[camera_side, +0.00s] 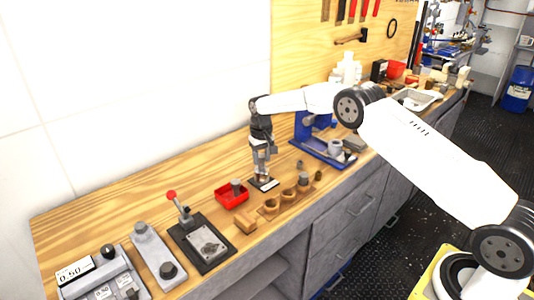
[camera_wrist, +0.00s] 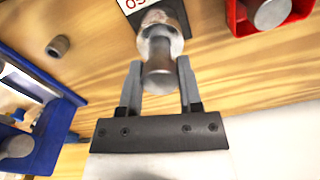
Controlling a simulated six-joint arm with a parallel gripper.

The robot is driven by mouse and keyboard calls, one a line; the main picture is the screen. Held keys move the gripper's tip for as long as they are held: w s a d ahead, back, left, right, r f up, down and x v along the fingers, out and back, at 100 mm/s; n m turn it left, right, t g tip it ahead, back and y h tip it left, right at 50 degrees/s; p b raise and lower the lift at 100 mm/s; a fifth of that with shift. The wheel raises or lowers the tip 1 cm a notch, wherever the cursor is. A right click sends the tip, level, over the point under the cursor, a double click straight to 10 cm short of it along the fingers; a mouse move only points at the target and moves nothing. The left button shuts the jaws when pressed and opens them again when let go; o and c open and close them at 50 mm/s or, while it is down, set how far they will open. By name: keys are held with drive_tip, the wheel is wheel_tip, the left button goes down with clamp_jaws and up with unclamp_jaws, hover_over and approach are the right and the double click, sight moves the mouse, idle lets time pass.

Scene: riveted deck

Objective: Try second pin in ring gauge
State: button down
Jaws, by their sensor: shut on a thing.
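My gripper (camera_wrist: 158,75) is shut on a grey metal pin (camera_wrist: 159,76), with a finger on either side. In the side view my gripper (camera_side: 262,172) points down over a black plate (camera_side: 272,188) with a white label. In the wrist view the far end of the pin meets a wider, shiny round metal piece, which looks like the ring gauge (camera_wrist: 176,40), on the black labelled plate (camera_wrist: 136,5). The pin covers the middle of the ring, so I cannot tell whether it is inside the bore or just above it.
A red bin (camera_side: 224,199) with a grey pin (camera_side: 236,184) in it stands just left of the plate. A wooden holder (camera_side: 269,211) with several round seats lies in front. A small grey cylinder (camera_wrist: 58,46) stands apart. A blue-framed device (camera_side: 309,137) is behind right.

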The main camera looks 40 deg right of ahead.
sight(262, 156)
drive_tip(key=shift+r, duration=1.65)
